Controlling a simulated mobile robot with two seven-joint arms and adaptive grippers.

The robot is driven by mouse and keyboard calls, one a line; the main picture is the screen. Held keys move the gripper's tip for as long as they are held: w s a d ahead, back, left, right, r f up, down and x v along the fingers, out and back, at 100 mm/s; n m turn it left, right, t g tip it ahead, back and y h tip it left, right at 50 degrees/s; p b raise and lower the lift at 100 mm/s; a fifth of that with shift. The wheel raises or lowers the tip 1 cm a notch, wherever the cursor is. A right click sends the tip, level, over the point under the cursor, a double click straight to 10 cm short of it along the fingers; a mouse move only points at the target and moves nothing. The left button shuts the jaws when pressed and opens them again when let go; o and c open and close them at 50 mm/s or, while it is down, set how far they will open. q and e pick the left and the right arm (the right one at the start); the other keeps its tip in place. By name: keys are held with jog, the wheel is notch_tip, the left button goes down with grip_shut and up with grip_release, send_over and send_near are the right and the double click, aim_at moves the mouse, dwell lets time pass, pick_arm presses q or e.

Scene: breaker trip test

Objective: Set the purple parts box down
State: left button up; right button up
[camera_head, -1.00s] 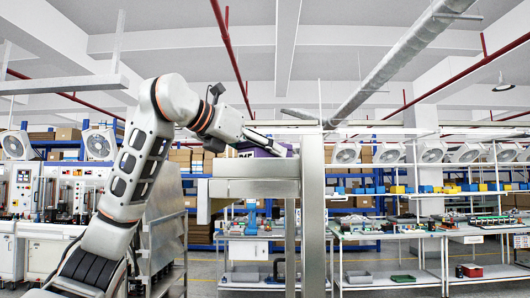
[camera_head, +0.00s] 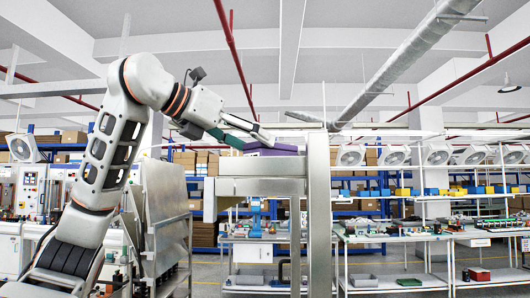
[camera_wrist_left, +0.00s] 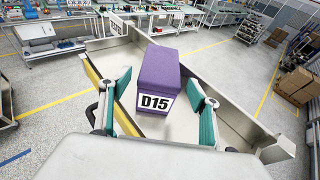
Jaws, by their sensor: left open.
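The purple parts box (camera_head: 272,149) sits on top of the grey metal stand (camera_head: 260,187) in the head view; its lower part is hidden by the stand's edge. In the left wrist view the box (camera_wrist_left: 160,66), with a white D15 label facing me, rests on the metal surface (camera_wrist_left: 226,106). My left gripper (camera_head: 256,142) is open, up and left of the box. In the left wrist view its green-padded fingers (camera_wrist_left: 160,82) are spread either side of the box's near end, with gaps showing. My right gripper is in neither view.
The metal surface has raised side walls (camera_wrist_left: 103,43) close to my fingers. A tall metal post (camera_head: 319,210) stands right of the box. Behind are workbenches (camera_head: 395,236) with parts and blue shelving with cartons. Floor shows around the stand.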

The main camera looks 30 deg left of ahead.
pick_arm(q)
jog(key=v, duration=0.5)
jog(key=shift+s, duration=0.2)
jog(key=shift+a, duration=0.1)
